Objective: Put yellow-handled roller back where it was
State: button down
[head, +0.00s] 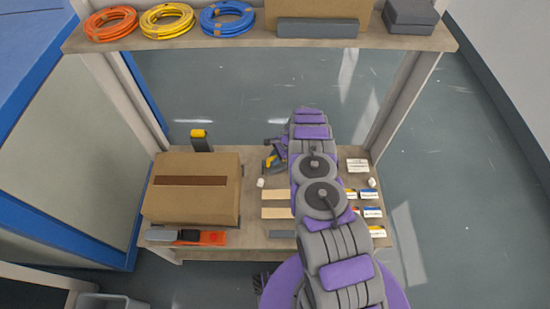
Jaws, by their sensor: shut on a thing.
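My arm reaches over the workbench from the front. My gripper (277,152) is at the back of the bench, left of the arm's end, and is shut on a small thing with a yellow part. This looks like the yellow-handled roller (269,162); most of it is hidden by the gripper. I cannot tell whether it touches the bench top. Another item with a yellow top and dark body (201,140) stands upright behind the box, left of the gripper.
A large cardboard box (222,193) fills the bench's left side. Orange and dark tools (200,237) lie before it. Pale strips (276,204) lie mid-bench. Small labelled cards (372,212) sit at right. An upper shelf (230,40) holds cable coils and boxes.

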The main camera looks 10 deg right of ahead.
jog(key=shift+f, duration=0.2)
jog(key=c, duration=0.9)
grip_release()
jog(key=shift+r, duration=0.45)
jog(key=p+v, duration=0.3)
jog(key=v, duration=0.9)
jog(key=shift+r, duration=0.1)
